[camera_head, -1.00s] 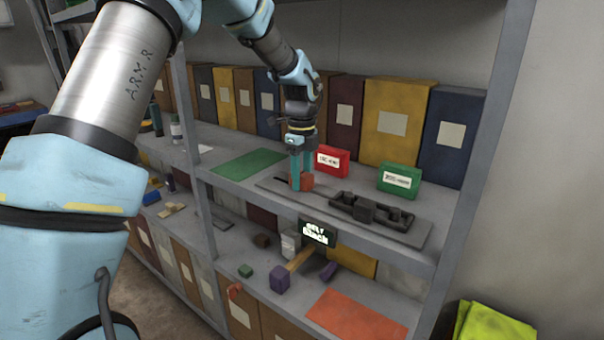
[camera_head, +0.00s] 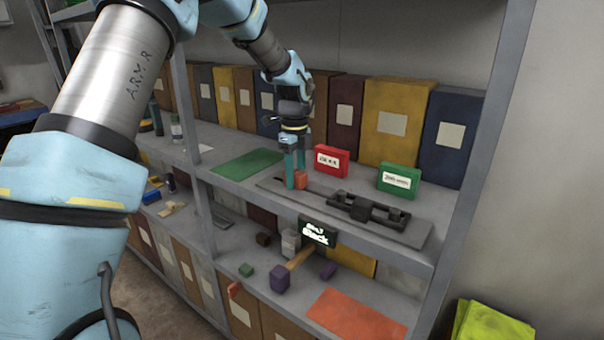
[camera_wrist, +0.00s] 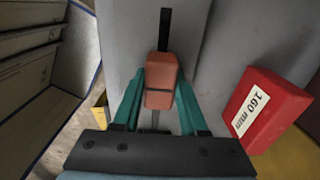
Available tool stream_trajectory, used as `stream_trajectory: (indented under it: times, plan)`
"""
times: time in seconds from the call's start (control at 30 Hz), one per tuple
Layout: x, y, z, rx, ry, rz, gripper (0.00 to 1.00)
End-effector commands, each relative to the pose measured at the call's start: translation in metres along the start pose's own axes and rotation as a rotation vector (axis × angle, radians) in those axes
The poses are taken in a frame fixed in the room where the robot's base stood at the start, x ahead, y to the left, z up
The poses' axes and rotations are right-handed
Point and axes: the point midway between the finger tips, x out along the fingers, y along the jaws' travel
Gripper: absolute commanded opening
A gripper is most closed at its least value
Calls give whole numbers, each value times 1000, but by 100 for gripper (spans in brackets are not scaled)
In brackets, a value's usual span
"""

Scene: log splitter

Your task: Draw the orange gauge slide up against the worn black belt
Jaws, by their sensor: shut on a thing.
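The orange gauge slide (camera_head: 301,179) sits at the left part of a thin dark rail on a grey plate on the upper shelf. In the wrist view, the orange slide (camera_wrist: 160,84) has a dark line across it and stands between my two teal fingers. My gripper (camera_head: 295,178) points down and is shut on the slide. A black fixture (camera_head: 368,208) stands on the plate to the right, with a clear gap between it and the slide. I cannot single out the worn belt. In the wrist view, a black strip (camera_wrist: 165,28) runs beyond the slide.
A red box (camera_head: 331,160) stands close behind my gripper, also in the wrist view (camera_wrist: 268,106). A green box (camera_head: 398,180) stands behind the black fixture. Tall binders line the back. A green mat (camera_head: 248,163) lies left of the plate. A dark sign (camera_head: 317,232) hangs at the shelf's front edge.

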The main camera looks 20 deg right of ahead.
Motion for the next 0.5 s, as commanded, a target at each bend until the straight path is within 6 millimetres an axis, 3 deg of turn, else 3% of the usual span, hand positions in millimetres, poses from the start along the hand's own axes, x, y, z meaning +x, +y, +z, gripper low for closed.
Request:
stream_trajectory:
  times: [0.5]
  plan:
    - [-1,-1,10,-2,-4,-4,0]
